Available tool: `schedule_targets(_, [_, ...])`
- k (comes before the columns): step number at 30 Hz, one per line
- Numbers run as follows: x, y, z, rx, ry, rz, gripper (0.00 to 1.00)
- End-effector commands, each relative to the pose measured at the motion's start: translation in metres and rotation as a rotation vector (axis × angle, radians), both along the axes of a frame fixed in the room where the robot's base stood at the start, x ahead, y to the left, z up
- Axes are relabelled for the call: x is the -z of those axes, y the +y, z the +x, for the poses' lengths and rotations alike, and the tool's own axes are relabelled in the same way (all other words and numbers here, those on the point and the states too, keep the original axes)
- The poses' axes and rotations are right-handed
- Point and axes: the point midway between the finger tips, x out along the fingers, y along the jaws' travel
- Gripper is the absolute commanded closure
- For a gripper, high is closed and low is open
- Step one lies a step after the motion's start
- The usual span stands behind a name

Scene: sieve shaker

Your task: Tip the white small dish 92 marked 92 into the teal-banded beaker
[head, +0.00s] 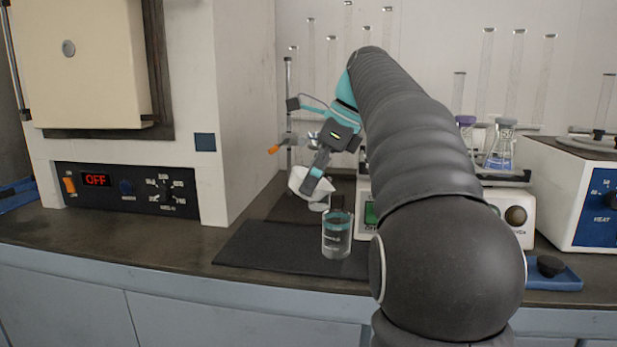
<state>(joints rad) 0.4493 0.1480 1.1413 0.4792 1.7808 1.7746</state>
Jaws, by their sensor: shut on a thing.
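The white small dish (309,187) is held by my gripper (318,176), tilted, above the back of the dark mat. Its marking cannot be read at this size. My gripper is shut on the dish's rim. The teal-banded beaker (336,243) stands upright on the dark mat, in front and to the right of the dish in the picture. It is clear glass with a teal band near its top. Whether anything is in the dish cannot be told.
The dark mat (265,250) lies at the bench's front edge. A furnace with an OFF display (97,180) stands at the left. A shaker or balance with flasks (499,150) stands behind my arm. A hot plate (590,212) and a blue tray (565,277) are at the right. A clamp stand (289,90) rises behind the gripper.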

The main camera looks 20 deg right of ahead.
Motion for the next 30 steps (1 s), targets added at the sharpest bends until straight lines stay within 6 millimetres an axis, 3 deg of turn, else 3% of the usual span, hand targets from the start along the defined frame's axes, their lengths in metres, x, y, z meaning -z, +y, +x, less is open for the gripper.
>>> schedule_targets(18, [-0.009, -0.021, -0.012, 0.007, -0.321, 0.549, 0.53])
schedule_targets(30, [-0.004, -0.038, -0.022, 0.005, -0.556, 0.95, 0.53])
